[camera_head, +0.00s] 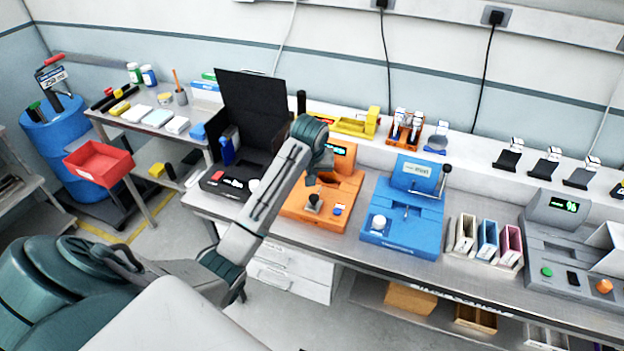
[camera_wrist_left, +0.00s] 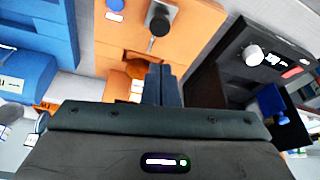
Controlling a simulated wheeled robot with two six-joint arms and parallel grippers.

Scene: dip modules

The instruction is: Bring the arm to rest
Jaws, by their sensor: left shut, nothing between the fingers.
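My left arm (camera_head: 262,203) reaches in from the lower left of the head view, up and over the bench. Its gripper (camera_head: 312,178) points down above the orange machine (camera_head: 345,190). In the left wrist view the fingers (camera_wrist_left: 158,82) are together with nothing between them, and the orange machine (camera_wrist_left: 185,40) is beyond them. Whether the fingers touch the machine is hard to tell. My right gripper is in neither view.
A black open case-like unit (camera_head: 255,110) stands left of the orange machine. A blue machine (camera_head: 405,215) is to its right. Further right are coloured slotted holders (camera_head: 487,240) and a grey device (camera_head: 560,240). A red bin (camera_head: 98,163) is at the far left.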

